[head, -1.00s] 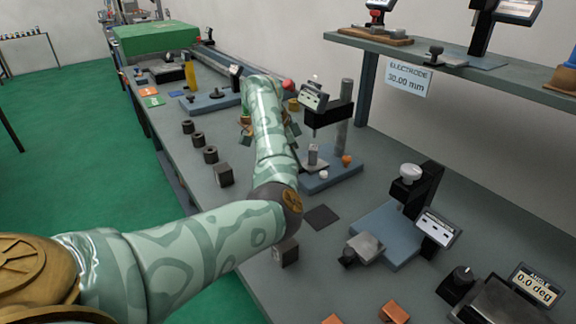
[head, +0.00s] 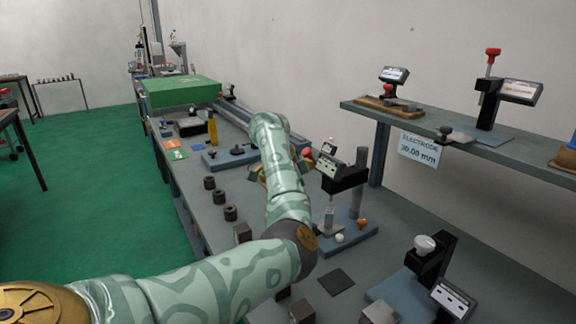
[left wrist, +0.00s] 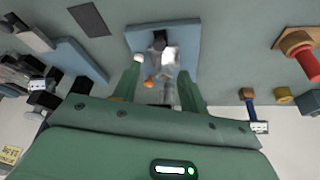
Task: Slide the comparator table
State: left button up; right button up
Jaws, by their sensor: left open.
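A comparator stand has a blue base (head: 348,234), a grey column, a black arm and a tilted digital display (head: 328,160). A small silver block (head: 329,221) stands on the base below the indicator, with a white knob and an orange knob beside it. I cannot tell which part is the sliding table. In the left wrist view the blue base (left wrist: 190,38) and a bright silver part (left wrist: 170,58) lie ahead of my left gripper (left wrist: 160,69). Its green fingers are open and apart. In the head view my left arm hides this gripper. My right gripper is not in view.
A second stand (head: 430,262) is on the bench at right front. A shelf (head: 460,142) with more gauges overhangs the back. Dark cylinders (head: 220,196) line the front edge, with a green block (head: 180,91) farther along. A dark square pad (head: 336,281) lies in front of the comparator.

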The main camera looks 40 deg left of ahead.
pick_arm(q)
jog(key=p+v, duration=0.3)
jog(key=v, duration=0.4)
jog(key=shift+r, duration=0.25)
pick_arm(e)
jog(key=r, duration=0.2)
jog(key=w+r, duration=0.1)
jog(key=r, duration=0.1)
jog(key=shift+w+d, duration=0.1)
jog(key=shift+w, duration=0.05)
